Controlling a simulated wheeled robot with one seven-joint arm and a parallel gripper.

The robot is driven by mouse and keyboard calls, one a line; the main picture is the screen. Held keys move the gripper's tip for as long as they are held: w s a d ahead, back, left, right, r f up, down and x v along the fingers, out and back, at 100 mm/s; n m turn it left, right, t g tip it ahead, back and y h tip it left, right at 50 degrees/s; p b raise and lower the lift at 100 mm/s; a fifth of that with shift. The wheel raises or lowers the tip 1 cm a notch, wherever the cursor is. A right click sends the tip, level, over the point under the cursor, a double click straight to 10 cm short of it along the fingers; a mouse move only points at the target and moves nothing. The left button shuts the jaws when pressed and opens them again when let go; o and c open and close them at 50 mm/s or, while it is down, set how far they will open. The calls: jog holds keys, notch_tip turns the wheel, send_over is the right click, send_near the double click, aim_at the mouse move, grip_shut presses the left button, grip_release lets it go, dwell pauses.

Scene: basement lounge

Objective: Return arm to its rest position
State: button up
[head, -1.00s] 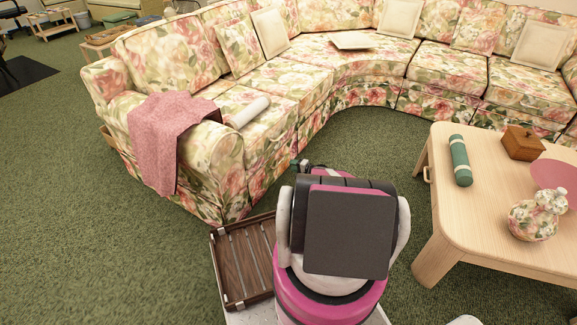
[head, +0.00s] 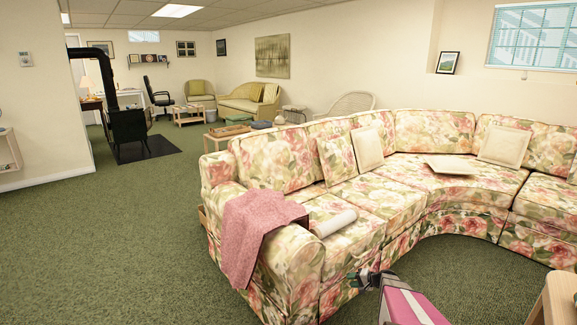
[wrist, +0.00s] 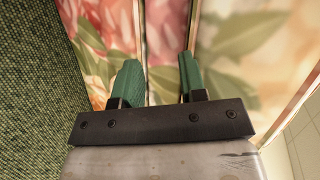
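My gripper (wrist: 158,62) shows two green fingers standing apart with nothing between them in the wrist view. Floral sofa fabric (wrist: 100,30) lies ahead of the fingers, and green carpet fills the left side. In the head view my gripper (head: 364,279) is at the bottom, in front of the floral sofa (head: 345,262). My pink and dark arm (head: 410,308) is cut off by the bottom edge. I cannot tell whether the gripper touches the sofa.
A pink throw (head: 252,232) hangs over the sofa's arm, with a white roll (head: 336,223) beside it. A wooden table's corner (head: 556,300) shows at lower right. Open green carpet (head: 110,240) lies to the left. A black stove (head: 128,127) stands farther back.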

jog(key=s+a+r+n+g+h, duration=0.3)
jog(key=s+a+r+h, duration=0.2)
jog(key=s+r, duration=0.7)
jog(key=s+a+r+n+g+h, duration=0.3)
jog(key=s+a+r+h, duration=0.2)
jog(key=s+a+r, duration=0.4)
jog(key=s+r, duration=0.3)
jog(key=r, duration=0.2)
jog(key=shift+s+r+h, duration=0.3)
jog(key=shift+s, duration=0.05)
